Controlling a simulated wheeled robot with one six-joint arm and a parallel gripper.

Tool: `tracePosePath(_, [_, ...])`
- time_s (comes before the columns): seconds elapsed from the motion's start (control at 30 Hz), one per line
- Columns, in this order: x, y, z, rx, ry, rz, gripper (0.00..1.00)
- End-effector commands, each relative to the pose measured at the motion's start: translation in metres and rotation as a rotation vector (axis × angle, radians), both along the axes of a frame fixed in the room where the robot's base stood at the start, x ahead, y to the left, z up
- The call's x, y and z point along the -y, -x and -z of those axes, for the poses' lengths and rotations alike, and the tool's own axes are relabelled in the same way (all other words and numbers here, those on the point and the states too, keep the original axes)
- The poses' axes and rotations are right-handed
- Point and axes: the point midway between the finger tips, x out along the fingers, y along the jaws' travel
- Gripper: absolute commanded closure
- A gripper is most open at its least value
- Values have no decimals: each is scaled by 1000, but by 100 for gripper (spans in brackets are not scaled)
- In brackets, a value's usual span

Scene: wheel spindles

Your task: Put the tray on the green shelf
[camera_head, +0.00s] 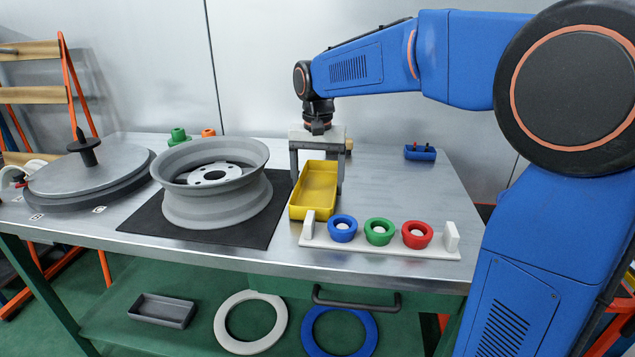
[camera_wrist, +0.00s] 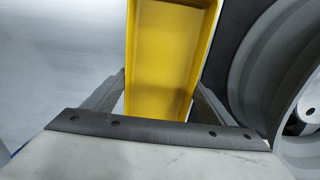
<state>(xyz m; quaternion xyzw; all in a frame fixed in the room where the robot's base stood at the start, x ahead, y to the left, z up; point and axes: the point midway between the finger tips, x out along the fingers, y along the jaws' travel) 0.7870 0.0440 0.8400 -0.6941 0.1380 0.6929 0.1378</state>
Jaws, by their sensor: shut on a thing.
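A yellow rectangular tray (camera_head: 313,187) is at the middle of the metal workbench, just right of the black mat. My gripper (camera_head: 317,178) points down over its far half, with one finger on each long side, shut on it. The wrist view shows the tray (camera_wrist: 168,60) empty between the two grey fingers. I cannot tell whether its bottom touches the bench. The green shelf (camera_head: 115,322) is low under the bench top. A grey tray (camera_head: 163,310) lies on it at the left.
A grey wheel rim (camera_head: 215,205) stands on the black mat (camera_head: 150,215) close left of the yellow tray. A white rack (camera_head: 380,247) with blue, green and red rings is in front. A white ring (camera_head: 226,335) and a blue ring (camera_head: 310,335) are low below the bench.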

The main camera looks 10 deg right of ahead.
Motion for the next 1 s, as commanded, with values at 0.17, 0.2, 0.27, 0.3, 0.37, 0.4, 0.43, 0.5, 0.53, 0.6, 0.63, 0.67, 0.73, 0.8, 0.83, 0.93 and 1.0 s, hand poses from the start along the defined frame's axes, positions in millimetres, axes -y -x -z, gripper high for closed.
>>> tracePosePath(0.17, [0, 0, 2, -1, 0, 0, 45])
tracePosePath(0.2, [0, 0, 3, -1, 1, 0, 20])
tracePosePath(0.27, [0, 0, 2, -1, 0, 0, 6])
tracePosePath(0.3, [0, 0, 2, -1, 0, 0, 4])
tracePosePath(0.37, [0, 0, 2, -1, 0, 0, 4])
tracePosePath(0.4, [0, 0, 2, 0, 0, 0, 4])
tracePosePath(0.43, [0, 0, 2, 0, 0, 0, 4])
tracePosePath(0.5, [0, 0, 1, 0, -1, 0, 4])
tracePosePath(0.53, [0, 0, 0, 0, -1, 0, 4])
tracePosePath(0.6, [0, -1, -4, 2, -1, 0, 4])
tracePosePath(0.63, [0, 0, -7, 2, -1, 0, 4])
tracePosePath(0.67, [0, 0, -10, 1, -1, 0, 4])
tracePosePath(0.73, [0, -1, -20, 3, -1, 0, 4])
tracePosePath(0.8, [0, -1, -33, 3, -1, 0, 4])
tracePosePath(0.83, [0, -1, -39, 4, -2, 0, 4])
tracePosePath(0.93, [0, -1, -59, 3, -1, 0, 4])
tracePosePath(1.0, [0, 0, -73, 4, -1, 0, 4])
